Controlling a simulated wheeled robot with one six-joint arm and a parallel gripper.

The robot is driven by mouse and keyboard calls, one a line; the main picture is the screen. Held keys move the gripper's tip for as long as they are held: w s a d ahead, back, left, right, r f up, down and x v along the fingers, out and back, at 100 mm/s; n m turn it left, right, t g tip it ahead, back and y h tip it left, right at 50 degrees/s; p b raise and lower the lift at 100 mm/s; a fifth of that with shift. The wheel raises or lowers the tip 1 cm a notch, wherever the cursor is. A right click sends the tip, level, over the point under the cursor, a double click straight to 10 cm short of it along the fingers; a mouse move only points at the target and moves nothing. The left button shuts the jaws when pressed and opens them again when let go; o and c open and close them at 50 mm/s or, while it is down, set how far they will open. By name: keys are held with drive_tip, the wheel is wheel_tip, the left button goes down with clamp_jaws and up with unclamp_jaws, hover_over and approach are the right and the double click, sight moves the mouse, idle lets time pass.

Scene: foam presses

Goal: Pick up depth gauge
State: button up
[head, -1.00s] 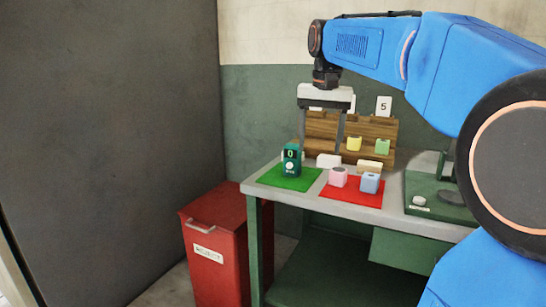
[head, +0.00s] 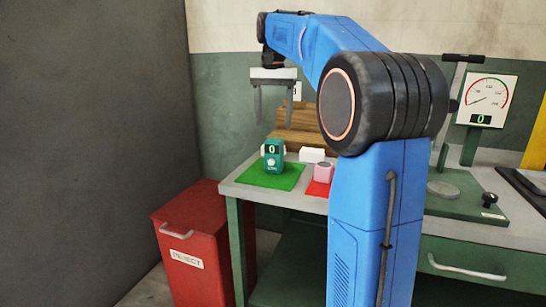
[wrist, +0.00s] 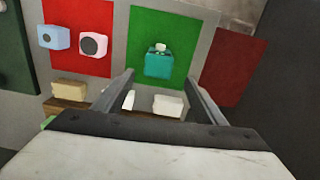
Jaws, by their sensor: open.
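In the wrist view the gauge (wrist: 159,63) shows from above, on the green mat (wrist: 190,30), just beyond the fingertips. My gripper (head: 273,122) is open and empty, with its fingers pointing down above the gauge and apart from it. In the wrist view the gauge lies roughly centred between the fingers (wrist: 161,78).
A pink foam block (head: 323,172) sits on the red mat (head: 317,189); a blue block (wrist: 54,37) is beside it. White block (head: 312,155) and wooden rack (head: 300,116) stand behind. The red reject bin (head: 195,240) is left of the table, a press (head: 455,195) right.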

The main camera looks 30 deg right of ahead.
sight(274, 139)
wheel_tip(274, 139, down, 6)
drive_tip(key=shift+f, duration=0.25)
drive_tip(key=shift+s+a+f, duration=0.1)
drive_tip(key=shift+s+f, duration=0.05)
drive_tip(key=shift+f, duration=1.15)
drive_tip(key=shift+s+f, duration=0.15)
drive_tip(key=shift+f, duration=1.15)
drive_tip(key=c, duration=1.3)
drive_tip(key=shift+o, duration=0.2)
drive_tip(key=shift+r, duration=0.15)
